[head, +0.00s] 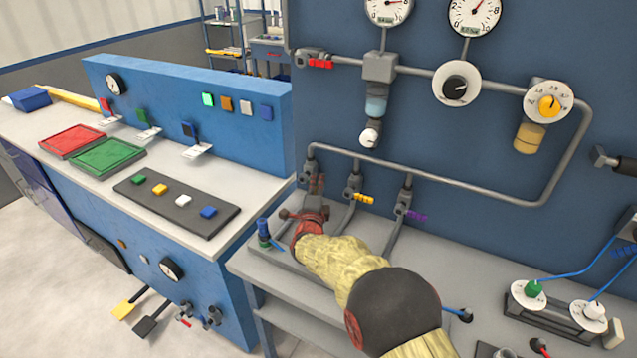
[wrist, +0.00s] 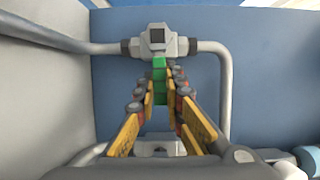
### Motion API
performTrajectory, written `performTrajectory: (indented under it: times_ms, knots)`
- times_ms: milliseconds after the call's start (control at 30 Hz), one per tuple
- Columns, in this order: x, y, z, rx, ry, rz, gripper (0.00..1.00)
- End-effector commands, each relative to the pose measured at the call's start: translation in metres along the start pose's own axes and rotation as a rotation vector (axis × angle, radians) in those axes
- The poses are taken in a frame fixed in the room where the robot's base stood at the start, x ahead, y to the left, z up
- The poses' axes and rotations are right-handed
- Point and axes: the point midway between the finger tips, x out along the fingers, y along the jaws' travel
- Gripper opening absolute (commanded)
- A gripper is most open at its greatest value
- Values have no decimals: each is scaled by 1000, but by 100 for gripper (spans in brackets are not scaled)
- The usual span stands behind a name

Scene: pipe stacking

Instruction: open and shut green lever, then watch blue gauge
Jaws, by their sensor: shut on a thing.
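In the wrist view, the green lever (wrist: 159,68) extends from a grey valve (wrist: 157,40) on a pipe, and its handle lies between the fingers of my gripper (wrist: 161,90). The gripper is shut on the handle. In the head view, my gripper (head: 314,195) is at the leftmost valve of the lower pipe, and it hides the lever there. I cannot pick out a blue gauge.
A valve with a yellow lever (head: 363,198) and one with a purple lever (head: 416,215) stand just right of my gripper. A valve with a red lever (head: 320,63) is above. A blue-topped fitting (head: 263,230) stands close left on the grey bench (head: 350,225).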

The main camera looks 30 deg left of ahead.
Motion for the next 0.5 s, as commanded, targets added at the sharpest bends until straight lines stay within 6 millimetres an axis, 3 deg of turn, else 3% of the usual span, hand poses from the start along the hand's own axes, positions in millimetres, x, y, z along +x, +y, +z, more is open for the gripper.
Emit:
performTrajectory:
  times_ms: [500]
  knots:
    - [0, 6, -1, 35, 2, -9, 0]
